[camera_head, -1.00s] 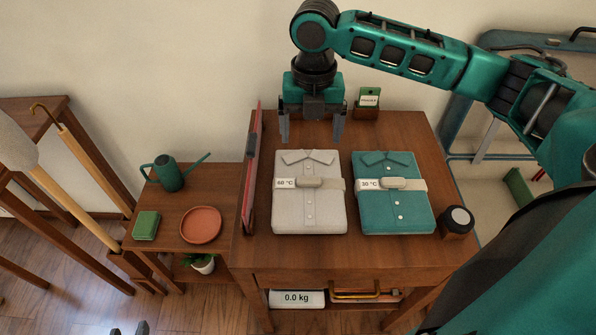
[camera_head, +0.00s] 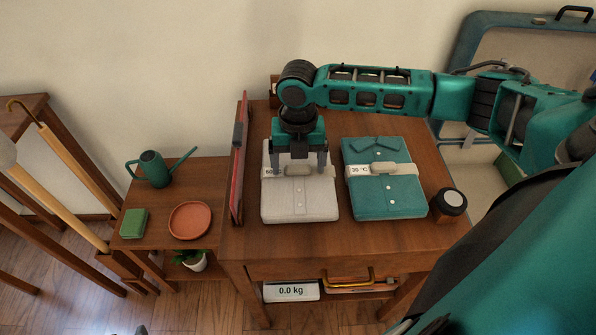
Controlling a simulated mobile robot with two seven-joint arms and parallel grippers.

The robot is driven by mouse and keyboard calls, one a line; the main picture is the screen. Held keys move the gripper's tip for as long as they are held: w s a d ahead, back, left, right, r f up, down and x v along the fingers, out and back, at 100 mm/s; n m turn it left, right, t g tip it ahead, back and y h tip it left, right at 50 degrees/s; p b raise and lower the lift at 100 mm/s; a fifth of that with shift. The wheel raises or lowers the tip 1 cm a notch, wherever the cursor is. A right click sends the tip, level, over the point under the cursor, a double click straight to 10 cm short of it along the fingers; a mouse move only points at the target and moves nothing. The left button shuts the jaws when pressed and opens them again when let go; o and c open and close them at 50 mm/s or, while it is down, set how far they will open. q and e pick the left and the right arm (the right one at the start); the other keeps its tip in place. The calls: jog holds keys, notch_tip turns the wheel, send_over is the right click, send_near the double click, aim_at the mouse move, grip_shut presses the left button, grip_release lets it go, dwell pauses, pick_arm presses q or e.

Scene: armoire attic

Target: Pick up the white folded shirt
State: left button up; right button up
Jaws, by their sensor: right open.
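The white folded shirt (camera_head: 300,205) lies on the wooden table, left of the teal folded shirt (camera_head: 390,198). A light band with a clasp and a "60" label crosses it; its collar end is hidden behind my gripper. My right gripper (camera_head: 298,168) points down over the upper part of the white shirt. Its fingers are apart, one on each side of the clasp on the band. I cannot tell whether they touch the clasp or the cloth. A small tip at the bottom edge may be my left gripper (camera_head: 141,330); its jaws are not clear.
A red upright panel (camera_head: 239,165) stands along the table's left edge. A round black-and-white knob-like object (camera_head: 452,200) sits at the right. A lower side table holds a green watering can (camera_head: 154,169), a terracotta saucer (camera_head: 190,221) and a green block (camera_head: 133,223). The table front is clear.

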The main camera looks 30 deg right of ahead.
jog(key=c, duration=1.5)
